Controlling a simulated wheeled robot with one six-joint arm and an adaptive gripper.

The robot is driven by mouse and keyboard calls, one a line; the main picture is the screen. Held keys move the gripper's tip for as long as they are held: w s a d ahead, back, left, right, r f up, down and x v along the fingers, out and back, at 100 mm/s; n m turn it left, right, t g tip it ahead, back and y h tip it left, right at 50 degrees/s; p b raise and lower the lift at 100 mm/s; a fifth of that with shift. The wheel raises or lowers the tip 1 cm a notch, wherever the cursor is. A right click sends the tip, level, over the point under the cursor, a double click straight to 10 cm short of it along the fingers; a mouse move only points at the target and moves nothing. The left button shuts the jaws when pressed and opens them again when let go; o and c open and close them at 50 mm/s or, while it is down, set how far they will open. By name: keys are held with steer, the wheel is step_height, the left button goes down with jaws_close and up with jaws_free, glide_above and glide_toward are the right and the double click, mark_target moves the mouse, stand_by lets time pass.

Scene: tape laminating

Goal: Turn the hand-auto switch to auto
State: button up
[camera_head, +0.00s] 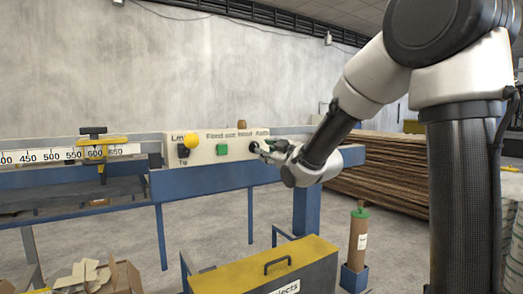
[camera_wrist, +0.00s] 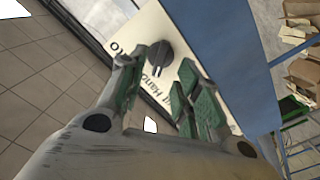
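The hand-auto switch is a dark round knob with a raised grip (camera_wrist: 160,54) on a cream control panel (camera_wrist: 201,38). In the wrist view it lies just ahead of and between my gripper's fingertips. My gripper (camera_wrist: 158,84) is open, its green-padded fingers apart on either side, and I see no clear contact with the knob. In the head view my gripper (camera_head: 268,151) is at the right end of the panel (camera_head: 240,148), and the knob is largely hidden there. The panel lettering by the knob reads partly "Hand" and "Auto".
The panel also carries a yellow button (camera_head: 191,141) and a green button (camera_head: 222,150). A ruler rail with a yellow clamp (camera_head: 95,153) runs to the left on a blue frame (camera_head: 215,176). A rejects box (camera_head: 265,277) stands below; stacked boards (camera_head: 385,172) lie behind at right.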

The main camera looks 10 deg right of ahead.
steer(key=x, duration=0.5)
steer(key=shift+s, duration=0.1)
jaws_close()
